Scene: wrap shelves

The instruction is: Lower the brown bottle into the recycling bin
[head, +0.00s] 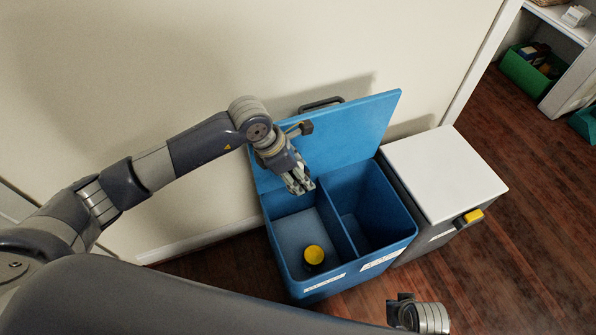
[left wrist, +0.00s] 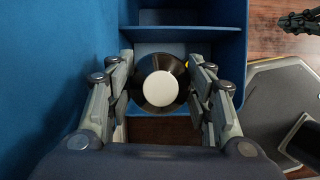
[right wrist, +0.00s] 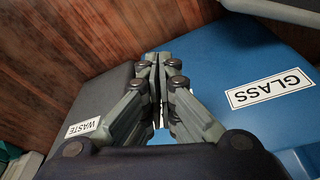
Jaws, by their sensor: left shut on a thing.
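My left gripper (head: 300,184) is over the open blue recycling bin (head: 283,248), at the back of its left compartment by the raised lid. In the left wrist view the left gripper (left wrist: 160,85) is shut on the bottle (left wrist: 160,88), seen end-on as a dark round shape with a white disc in the middle. The bottle's lower part is hidden there, and the gripper hides the bottle in the head view. My right gripper (right wrist: 158,60) is shut and empty outside the bin, near its front; it is partly cut off in the head view (head: 400,300).
A yellow-topped item (head: 314,254) stands in the left compartment. A divider (head: 337,222) separates the two compartments. The raised blue lid (head: 340,135) is behind. A grey waste bin with a white lid (head: 440,172) stands on the right. A GLASS label (right wrist: 269,88) is on the blue bin.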

